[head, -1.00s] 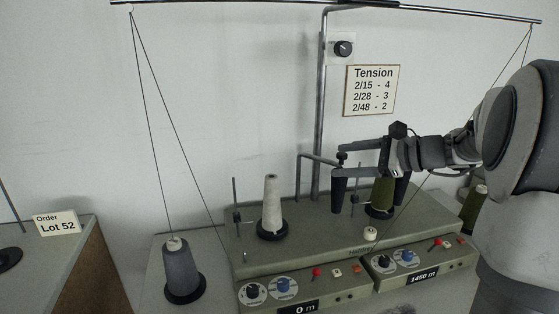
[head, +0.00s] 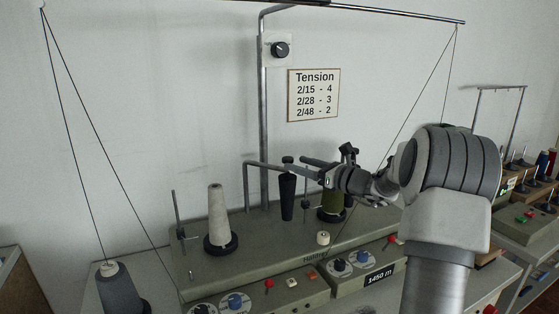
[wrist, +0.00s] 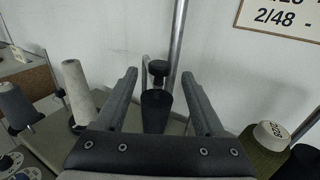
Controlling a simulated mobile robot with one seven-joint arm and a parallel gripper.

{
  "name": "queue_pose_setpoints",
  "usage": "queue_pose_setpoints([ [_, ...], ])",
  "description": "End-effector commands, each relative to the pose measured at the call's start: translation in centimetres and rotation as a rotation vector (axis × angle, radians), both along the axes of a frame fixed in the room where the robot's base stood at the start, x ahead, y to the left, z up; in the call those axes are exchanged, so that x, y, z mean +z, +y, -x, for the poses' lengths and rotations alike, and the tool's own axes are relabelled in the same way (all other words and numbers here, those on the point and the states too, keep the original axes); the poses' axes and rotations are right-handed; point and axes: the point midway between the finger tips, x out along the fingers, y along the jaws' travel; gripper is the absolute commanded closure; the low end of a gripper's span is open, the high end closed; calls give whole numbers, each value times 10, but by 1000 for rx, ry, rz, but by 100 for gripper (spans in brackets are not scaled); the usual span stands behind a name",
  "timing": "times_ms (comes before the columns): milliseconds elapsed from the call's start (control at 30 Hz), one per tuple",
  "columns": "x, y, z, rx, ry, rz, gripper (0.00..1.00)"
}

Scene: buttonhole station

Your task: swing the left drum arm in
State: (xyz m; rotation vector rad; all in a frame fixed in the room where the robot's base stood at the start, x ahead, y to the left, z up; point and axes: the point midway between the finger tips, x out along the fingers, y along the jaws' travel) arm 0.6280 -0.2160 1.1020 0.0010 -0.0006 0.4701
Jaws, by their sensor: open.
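The left drum arm (head: 267,165) is a bent grey tube rising from the back of the winder, with a dark tapered drum (head: 287,197) hanging at its end and a black knob on top. The drum (wrist: 156,112) and its knob (wrist: 158,69) show in the middle of the wrist view. My gripper (head: 297,166) is at the knob from the right. In the wrist view my gripper (wrist: 159,76) is open, one finger on each side of the knob and drum, with gaps visible. I cannot tell whether anything touches in the head view.
A white cone (head: 218,214) stands left of the drum, and an olive cone (head: 333,204) stands right, partly behind my gripper. A grey cone (head: 119,289) is at lower left, its thread running up. A tension card (head: 313,95) hangs behind. Another machine (head: 527,222) is far right.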

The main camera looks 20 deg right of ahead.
Motion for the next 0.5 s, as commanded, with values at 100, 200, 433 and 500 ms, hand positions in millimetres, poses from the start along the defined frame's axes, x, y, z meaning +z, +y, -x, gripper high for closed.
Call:
queue_pose_setpoints([
  [100,-1,14,-24,4,-1,0,30],
  [200,-1,22,-41,4,0,1,30],
  [433,0,34,-65,1,0,0,30],
  [500,0,35,-69,0,0,0,30],
])
